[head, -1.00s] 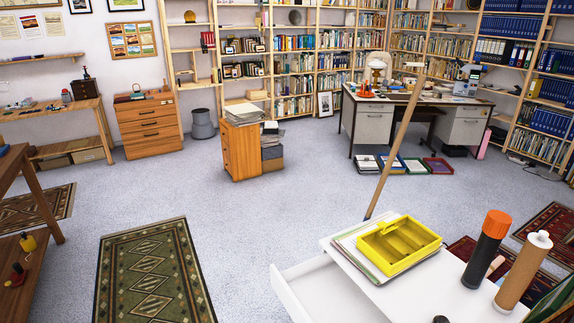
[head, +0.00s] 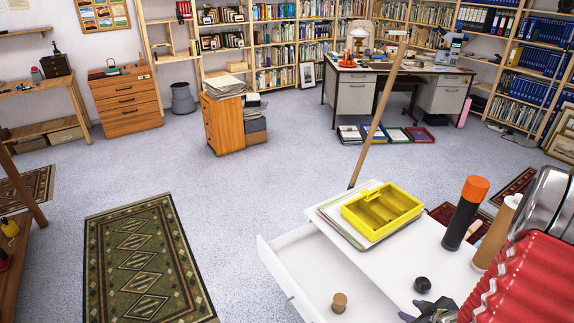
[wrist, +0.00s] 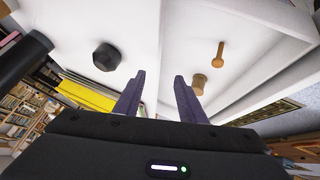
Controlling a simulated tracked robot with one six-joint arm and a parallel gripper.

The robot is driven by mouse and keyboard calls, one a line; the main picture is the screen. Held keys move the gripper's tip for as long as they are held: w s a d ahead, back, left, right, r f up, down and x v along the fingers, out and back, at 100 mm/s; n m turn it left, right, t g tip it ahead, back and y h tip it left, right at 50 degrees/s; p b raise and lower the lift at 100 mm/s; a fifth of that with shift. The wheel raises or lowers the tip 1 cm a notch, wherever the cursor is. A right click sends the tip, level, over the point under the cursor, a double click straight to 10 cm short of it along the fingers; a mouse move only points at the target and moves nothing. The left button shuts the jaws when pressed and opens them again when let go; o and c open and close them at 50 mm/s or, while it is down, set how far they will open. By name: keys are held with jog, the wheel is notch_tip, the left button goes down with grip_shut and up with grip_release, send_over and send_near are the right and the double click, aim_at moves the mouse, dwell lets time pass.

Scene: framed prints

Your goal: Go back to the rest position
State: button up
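My gripper (head: 432,312) shows at the bottom right of the head view, low by the front of a white cabinet (head: 400,262). In the wrist view its two purple-grey fingers (wrist: 158,88) stand apart with nothing between them. My red arm fills the right edge of the head view. The cabinet's drawer (head: 282,262) is pulled out. A small wooden spool (head: 339,302) is in the drawer; it also shows past the right finger in the wrist view (wrist: 198,84), near a wooden peg (wrist: 219,55).
A black knob-like piece (head: 422,284) is on the cabinet top, near my gripper. Behind it are a yellow tray (head: 382,211) on papers, a black tube with an orange cap (head: 465,213) and a brown tube (head: 492,238). Open floor lies left of the cabinet.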

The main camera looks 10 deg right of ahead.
jog(key=w+a+r+m+g+h, duration=0.1)
jog(key=w+a+r, duration=0.15)
jog(key=r, duration=0.55)
jog(key=w+a+r+m+h, duration=0.1)
jog(key=a+r, duration=0.2)
jog(key=r, duration=0.4)
jog(key=w+a+r+g+h, duration=0.1)
jog(key=w+a+r, duration=0.1)
jog(key=r, duration=0.6)
jog(key=s+a+r+y, duration=0.1)
jog(key=s+a+r, duration=0.3)
jog(key=a, duration=0.4)
jog(key=s+a+r+m+y, duration=0.1)
jog(key=s+a+r, duration=0.3)
jog(key=a, duration=0.4)
jog(key=s+a+r+m+y, duration=0.1)
jog(key=s+a+r, duration=0.4)
jog(key=a, duration=0.3)
jog(key=shift+s+a+y, duration=0.25)
jog(key=shift+s+y, duration=0.05)
jog(key=shift+c, duration=0.2)
